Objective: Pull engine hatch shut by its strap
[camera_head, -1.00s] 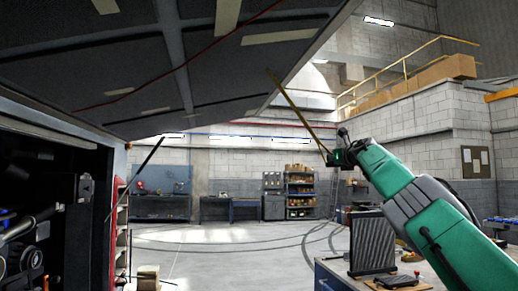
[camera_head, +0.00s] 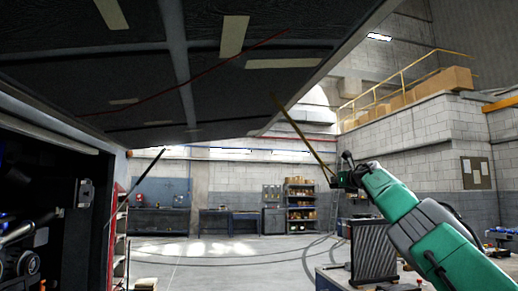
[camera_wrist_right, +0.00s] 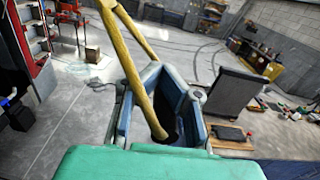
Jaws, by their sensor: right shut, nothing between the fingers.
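The engine hatch (camera_head: 100,75) is a dark ribbed panel with pale patches, raised and slanting across the upper left of the head view. A yellow strap (camera_head: 303,135) hangs from near its outer edge down to my right gripper (camera_head: 338,180). In the wrist view the strap (camera_wrist_right: 125,55) comes down from the top and runs into the space framed by the blue-grey fingers of my right gripper (camera_wrist_right: 160,100). That gripper is shut, and I cannot see the strap pinched between the fingertips. My left gripper is not in view.
The dark engine bay (camera_head: 35,215) opens at the lower left, with a thin strut (camera_head: 150,175) rising to the hatch. A workbench with a black radiator-like block (camera_head: 373,250) stands at the lower right. The floor (camera_head: 230,255) between is mostly clear.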

